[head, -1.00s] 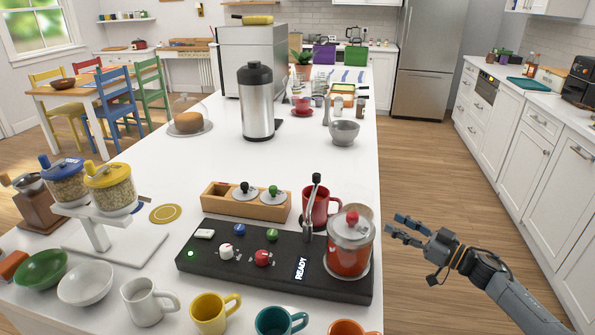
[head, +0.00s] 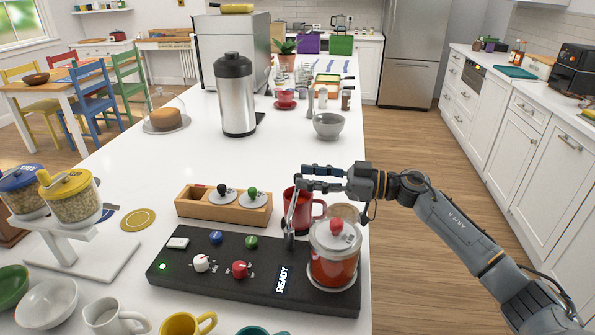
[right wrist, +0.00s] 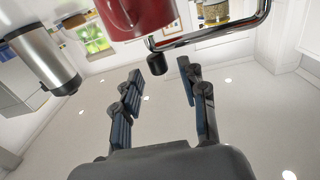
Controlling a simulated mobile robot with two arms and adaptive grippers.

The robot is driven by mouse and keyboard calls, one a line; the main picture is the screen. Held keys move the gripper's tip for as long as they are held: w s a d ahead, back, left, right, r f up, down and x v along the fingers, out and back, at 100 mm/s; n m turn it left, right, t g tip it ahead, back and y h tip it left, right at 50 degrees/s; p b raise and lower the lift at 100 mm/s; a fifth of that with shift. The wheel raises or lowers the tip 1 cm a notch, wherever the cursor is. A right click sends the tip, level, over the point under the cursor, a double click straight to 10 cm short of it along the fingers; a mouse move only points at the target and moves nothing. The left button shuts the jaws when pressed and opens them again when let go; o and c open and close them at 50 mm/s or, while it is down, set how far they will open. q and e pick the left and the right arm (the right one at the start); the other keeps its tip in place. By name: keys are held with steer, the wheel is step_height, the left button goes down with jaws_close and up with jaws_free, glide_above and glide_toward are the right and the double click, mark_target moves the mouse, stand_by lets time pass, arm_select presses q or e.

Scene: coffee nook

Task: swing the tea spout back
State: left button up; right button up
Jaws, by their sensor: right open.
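The tea spout (head: 291,215) is a thin metal tube rising from the black machine base (head: 205,283), beside the glass jar of red tea (head: 332,262). A red mug (head: 305,208) stands just behind it. My right gripper (head: 303,178) is open at the spout's top, which its fingers partly hide in the head view. In the right wrist view, the spout's bent tube (right wrist: 215,37) ends in a black tip (right wrist: 157,63) between the spread fingertips (right wrist: 160,70). I cannot tell whether a finger touches it. My left gripper is not in view.
Several mugs, such as a yellow one (head: 185,324), line the front. A steel flask (head: 236,95) and grey bowl (head: 328,126) stand farther back. Floor is open right of the counter.

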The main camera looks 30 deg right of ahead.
mark_target(298, 174)
steer(key=shift+x, duration=1.6)
jaws_close()
